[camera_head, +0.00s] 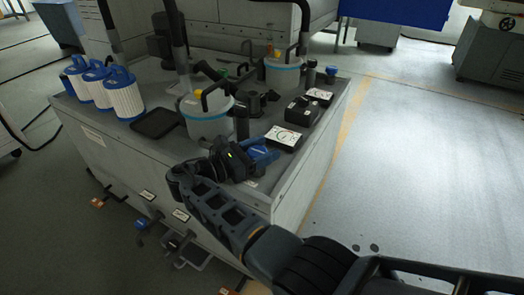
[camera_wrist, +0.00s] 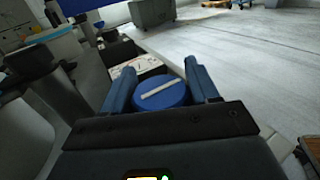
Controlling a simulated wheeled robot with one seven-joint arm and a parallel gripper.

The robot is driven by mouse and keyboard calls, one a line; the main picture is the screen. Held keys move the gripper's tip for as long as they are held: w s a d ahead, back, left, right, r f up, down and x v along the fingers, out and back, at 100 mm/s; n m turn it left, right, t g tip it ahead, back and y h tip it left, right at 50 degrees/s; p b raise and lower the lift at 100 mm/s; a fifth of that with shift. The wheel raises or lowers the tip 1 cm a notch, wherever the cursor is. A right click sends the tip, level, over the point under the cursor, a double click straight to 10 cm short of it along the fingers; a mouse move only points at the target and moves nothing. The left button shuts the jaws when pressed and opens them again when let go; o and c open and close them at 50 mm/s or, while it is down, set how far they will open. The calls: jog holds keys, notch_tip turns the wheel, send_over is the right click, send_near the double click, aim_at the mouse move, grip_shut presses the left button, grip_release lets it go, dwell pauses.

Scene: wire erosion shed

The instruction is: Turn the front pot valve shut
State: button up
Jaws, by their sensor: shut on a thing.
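The front pot (camera_head: 207,112) is a white tub with a blue rim on the grey bench top. Its valve has a round blue knob (camera_wrist: 161,93) with a white bar across the top, seen in the wrist view. The bar runs nearly crosswise, its right end slightly higher. My gripper (camera_head: 262,154) is at the bench's front right corner, and the wrist view shows its two blue fingers (camera_wrist: 161,88) on either side of the knob, shut on it. In the head view my gripper mostly hides the knob and the valve body.
A black post (camera_head: 241,122) stands close beside my gripper. A white card (camera_head: 283,138) and a black box (camera_head: 302,110) lie behind it. The back pot (camera_head: 283,73) and several white-and-blue filters (camera_head: 124,94) stand farther off. The floor right of the bench is clear.

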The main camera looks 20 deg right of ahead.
jog(key=o, duration=1)
jog(key=shift+c, duration=0.2)
jog(key=shift+s+a, duration=0.2)
jog(key=shift+a, duration=1.1)
jog(key=shift+s+a, duration=0.15)
jog(key=shift+a, duration=1.1)
jog(key=shift+s+a, duration=0.2)
jog(key=shift+a, duration=1.1)
